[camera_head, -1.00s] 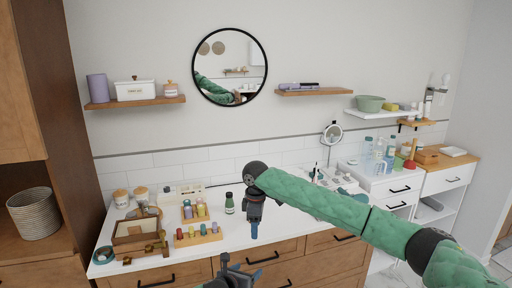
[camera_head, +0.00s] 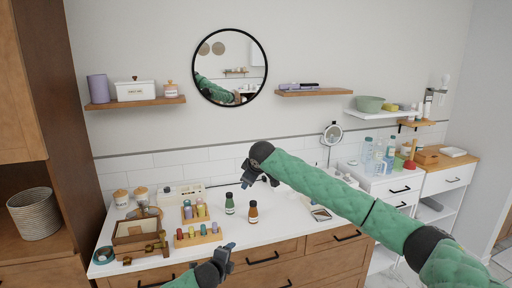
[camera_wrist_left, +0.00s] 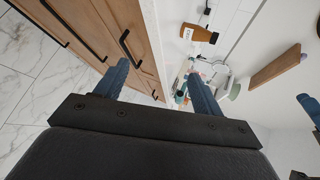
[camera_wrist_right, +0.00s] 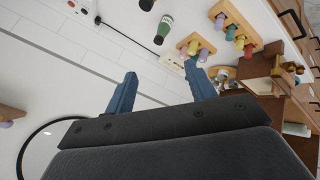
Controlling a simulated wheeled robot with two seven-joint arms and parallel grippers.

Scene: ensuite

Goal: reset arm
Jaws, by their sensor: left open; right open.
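My left gripper (camera_head: 231,257) is low at the front of the counter in the head view, open and empty. In the left wrist view its blue fingers (camera_wrist_left: 160,80) stand apart, with a brown bottle (camera_wrist_left: 199,33) beyond them. My right gripper (camera_head: 250,178) is raised over the back of the counter, at the end of the green arm coming from the right. In the right wrist view its fingers (camera_wrist_right: 160,85) are apart with nothing between them. The brown bottle (camera_head: 253,212) and a green bottle (camera_head: 229,204) stand upright on the counter, apart from both grippers.
The white counter (camera_head: 165,262) also carries wooden holders (camera_head: 198,236) with colored pegs and a wooden box (camera_head: 134,231) at left. Drawers with black handles (camera_head: 262,258) are below. A round mirror (camera_head: 230,67) and shelves (camera_head: 314,92) are on the wall.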

